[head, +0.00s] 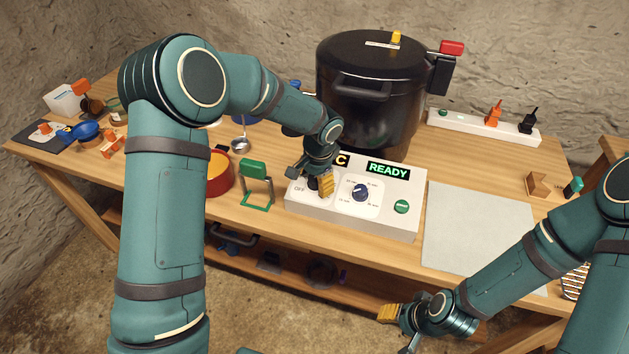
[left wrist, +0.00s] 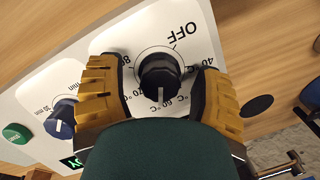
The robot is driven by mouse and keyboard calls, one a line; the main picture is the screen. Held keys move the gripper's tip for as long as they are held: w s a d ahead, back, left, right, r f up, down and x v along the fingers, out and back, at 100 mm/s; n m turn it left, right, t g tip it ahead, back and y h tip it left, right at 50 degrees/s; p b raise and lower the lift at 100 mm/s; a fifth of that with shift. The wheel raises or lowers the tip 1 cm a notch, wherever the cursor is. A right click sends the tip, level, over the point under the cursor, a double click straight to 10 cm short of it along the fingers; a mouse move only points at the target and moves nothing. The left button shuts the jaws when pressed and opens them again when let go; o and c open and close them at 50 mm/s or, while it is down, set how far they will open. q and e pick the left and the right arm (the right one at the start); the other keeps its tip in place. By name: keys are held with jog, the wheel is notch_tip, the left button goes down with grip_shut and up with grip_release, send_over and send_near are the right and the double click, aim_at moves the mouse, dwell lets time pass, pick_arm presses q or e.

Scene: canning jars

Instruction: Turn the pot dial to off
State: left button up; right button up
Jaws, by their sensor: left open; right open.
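The pot dial is a black knob (left wrist: 160,78) on the white control panel (head: 300,205). Its white mark points toward the bottom of the left wrist view, near the 60 and 70 labels. The OFF label (left wrist: 182,34) is up and right of the knob there. My left gripper (head: 320,186), also in the left wrist view (left wrist: 160,88), is open with one yellow finger pad on each side of the knob. Gaps show between pads and knob. In the head view the gripper largely hides this dial. My right gripper (head: 396,326) is open and empty, low in front of the table.
A large black pot (head: 365,95) stands behind the panel. A second, blue dial (head: 361,192) and a green button (head: 401,206) are to the right. A pale mat (head: 478,235) lies clear at right.

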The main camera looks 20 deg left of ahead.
pick_arm(q)
grip_shut()
jog(key=shift+f, duration=0.1)
dwell(0.5)
